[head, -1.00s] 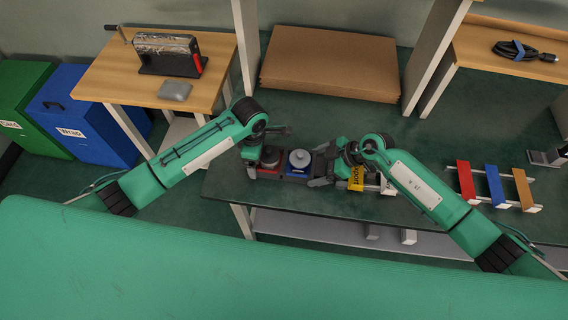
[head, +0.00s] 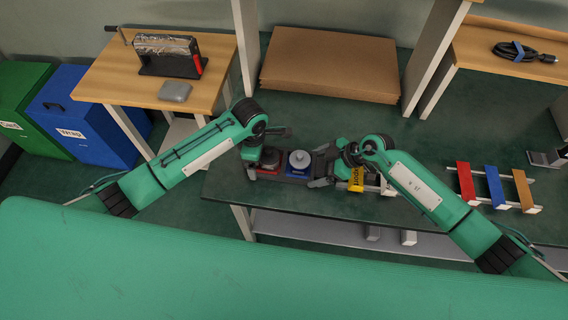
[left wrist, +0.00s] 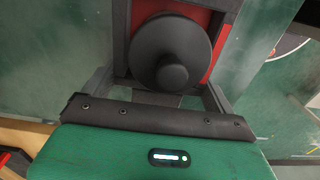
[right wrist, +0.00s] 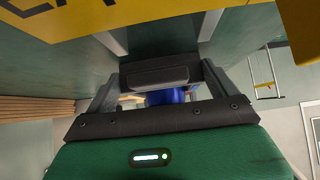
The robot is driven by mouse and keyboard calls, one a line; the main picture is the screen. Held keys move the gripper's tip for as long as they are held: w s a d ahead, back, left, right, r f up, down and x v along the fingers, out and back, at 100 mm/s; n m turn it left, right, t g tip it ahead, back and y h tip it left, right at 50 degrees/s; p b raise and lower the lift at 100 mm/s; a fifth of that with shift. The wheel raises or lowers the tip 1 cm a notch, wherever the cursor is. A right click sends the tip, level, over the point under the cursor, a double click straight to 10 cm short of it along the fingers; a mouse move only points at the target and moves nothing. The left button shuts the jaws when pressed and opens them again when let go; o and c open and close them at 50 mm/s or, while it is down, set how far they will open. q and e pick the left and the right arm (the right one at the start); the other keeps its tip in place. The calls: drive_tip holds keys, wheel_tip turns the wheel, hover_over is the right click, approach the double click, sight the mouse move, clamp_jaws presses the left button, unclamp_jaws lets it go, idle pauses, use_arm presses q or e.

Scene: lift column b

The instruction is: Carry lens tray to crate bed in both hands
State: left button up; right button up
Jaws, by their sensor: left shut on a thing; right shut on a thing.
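The lens tray (head: 284,179) is a dark tray between my two grippers. Its red part (head: 265,172) carries a round black piece (head: 270,157), and its blue part (head: 297,172) carries a round grey piece (head: 299,158). My left gripper (head: 252,164) is shut on the tray's left end; the left wrist view shows the black piece (left wrist: 172,52) just beyond its fingers. My right gripper (head: 323,166) is shut on the right end, seen as a dark bar (right wrist: 158,75) in the right wrist view. I cannot tell whether the tray touches the bench. I cannot identify the crate bed.
The green bench (head: 300,110) has free room behind the tray. Flat brown sheets (head: 330,65) lie at the back. A yellow lettered piece (head: 356,179) is close by my right gripper. A rack with red, blue and tan slats (head: 494,185) stands at right.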

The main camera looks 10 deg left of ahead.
use_arm(q)
drive_tip(key=o, duration=0.7)
use_arm(e)
drive_tip(key=o, duration=0.7)
